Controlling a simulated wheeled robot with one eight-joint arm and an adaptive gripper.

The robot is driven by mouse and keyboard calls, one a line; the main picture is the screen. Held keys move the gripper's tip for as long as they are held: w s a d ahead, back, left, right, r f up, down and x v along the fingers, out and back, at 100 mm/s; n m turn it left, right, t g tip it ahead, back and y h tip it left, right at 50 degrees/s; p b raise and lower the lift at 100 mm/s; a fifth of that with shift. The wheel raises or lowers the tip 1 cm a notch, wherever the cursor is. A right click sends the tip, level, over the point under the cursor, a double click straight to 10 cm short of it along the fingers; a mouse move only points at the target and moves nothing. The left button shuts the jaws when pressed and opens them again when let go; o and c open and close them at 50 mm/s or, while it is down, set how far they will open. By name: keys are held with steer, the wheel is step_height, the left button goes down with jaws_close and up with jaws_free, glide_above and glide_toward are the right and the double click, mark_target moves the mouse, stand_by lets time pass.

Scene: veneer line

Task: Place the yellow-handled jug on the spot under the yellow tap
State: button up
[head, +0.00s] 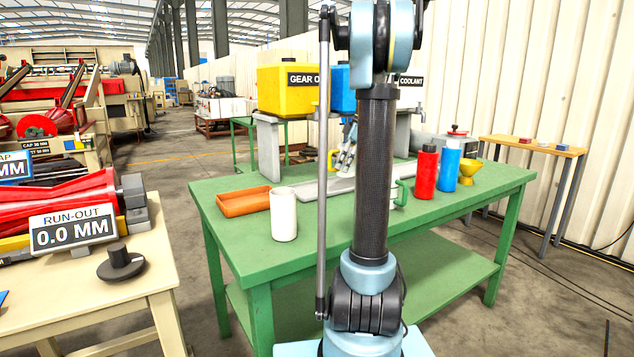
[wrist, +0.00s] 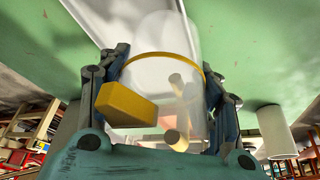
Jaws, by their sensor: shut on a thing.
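The yellow-handled jug (wrist: 160,72) is whitish and see-through, with a yellow band and a yellow handle. My gripper (wrist: 165,100) is shut on it, one finger on each side, in the wrist view. In the head view my gripper (head: 347,152) is in front of the tanks, and only a bit of yellow beside it shows of the jug. My arm hides most of that area. The yellow tank (head: 285,98), marked "GEAR O…", stands on a grey stand at the back of the green bench. I cannot make out the yellow tap or the spot under it.
The green bench (head: 255,241) holds an orange tray (head: 243,203), a white cylinder (head: 284,218), a green-handled jug (head: 403,190), a red bottle (head: 427,174), a blue bottle (head: 447,168) and a yellow funnel (head: 470,174). A blue tank (head: 343,90) stands beside the yellow one.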

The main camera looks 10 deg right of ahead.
steer(key=a+f, duration=0.1)
steer(key=a, duration=0.1)
steer(key=w+a+f, duration=0.1)
steer(key=a+f, duration=0.1)
steer(key=a, duration=0.1)
steer(key=shift+w+a+f, duration=0.15)
steer(key=shift+a+f, duration=0.1)
steer(key=shift+a, duration=0.1)
steer(key=a, duration=0.1)
steer(key=a+f, duration=0.2)
steer(key=shift+w+a+f, duration=0.15)
steer(key=shift+w+f, duration=0.05)
steer(key=shift+w, duration=0.05)
steer(key=o, duration=1.2)
steer(key=shift+c, duration=0.2)
